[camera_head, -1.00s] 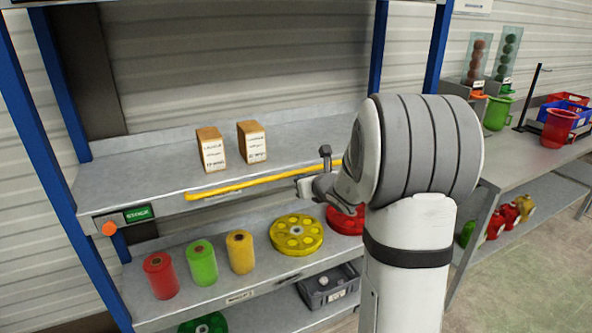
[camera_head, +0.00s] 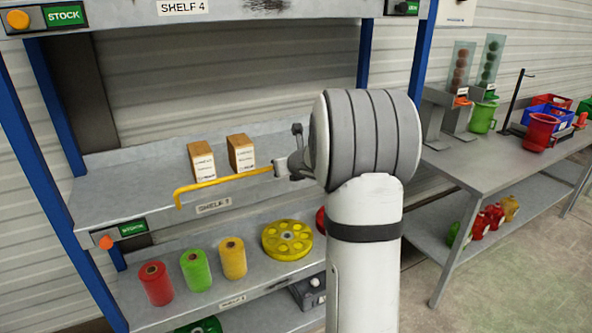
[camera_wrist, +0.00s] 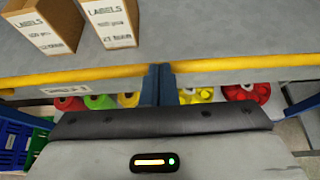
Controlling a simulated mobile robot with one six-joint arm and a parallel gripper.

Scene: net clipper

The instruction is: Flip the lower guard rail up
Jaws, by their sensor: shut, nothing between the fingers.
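The lower guard rail (camera_head: 225,179) is a yellow bar along the front of the lower shelf labelled SHELF 3 (camera_head: 213,206). Its long bar stands a little above the shelf's front edge, and its bent left end drops to that edge. The right part is hidden behind my arm. In the wrist view the rail (camera_wrist: 80,79) crosses the picture. My gripper (camera_wrist: 159,72) is shut and empty, its blue fingertips together at the middle of the rail, overlapping it; contact is likely but not certain. In the head view my gripper (camera_head: 283,168) is at the rail's visible right end.
Two cardboard label boxes (camera_head: 201,161) (camera_head: 241,153) stand on the shelf behind the rail. Spools (camera_head: 194,270) and a yellow disc (camera_head: 287,240) sit on the shelf below. A grey bench (camera_head: 480,165) with cups and crates stands at the right.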

